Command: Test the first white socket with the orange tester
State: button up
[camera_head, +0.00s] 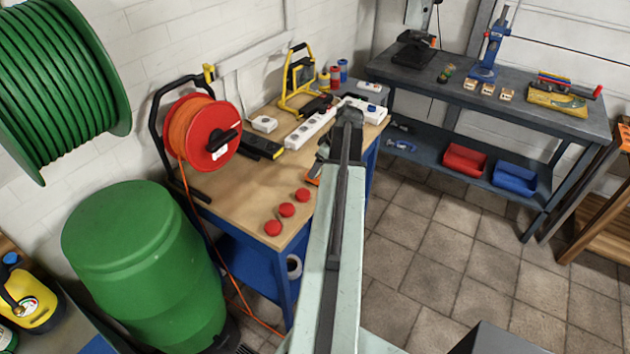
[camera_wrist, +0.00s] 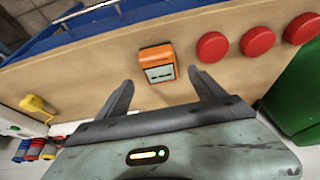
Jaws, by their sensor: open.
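The orange tester (camera_wrist: 158,63) lies on the wooden workbench, its pale face with dark marks showing in the wrist view. In the head view only a bit of orange (camera_head: 313,179) shows beside my arm. My gripper (camera_wrist: 160,78) is open and empty; its two fingers point toward the tester, one to each side of it in the picture. I cannot tell how high they are above the bench. A long white socket strip (camera_head: 309,130) lies farther back on the bench in the head view, partly hidden by my arm. Its single sockets are too small to tell apart.
Three red round knobs (camera_head: 287,210) line the bench (camera_head: 245,205) near the tester. An orange cable reel (camera_head: 204,134), a black strip (camera_head: 262,147), a white box (camera_head: 264,123) and a yellow work light (camera_head: 298,78) stand around the socket strip. A green barrel (camera_head: 145,260) is left.

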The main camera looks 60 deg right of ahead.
jog(key=shift+r, duration=0.1)
jog(key=b+x, duration=0.5)
jog(key=shift+f, duration=0.35)
jog(key=shift+s+r, duration=0.1)
jog(key=shift+r, duration=0.1)
jog(key=c, duration=1.3)
jog(key=shift+c, duration=0.2)
jog(key=shift+r+p, duration=0.5)
jog(key=shift+p, duration=0.05)
notch_tip(320, 180, up, 4)
jog(key=p, duration=0.3)
jog(key=shift+f+p, duration=0.15)
jog(key=shift+p, duration=0.2)
jog(key=s+d, duration=0.8)
jog(key=s, duration=0.6)
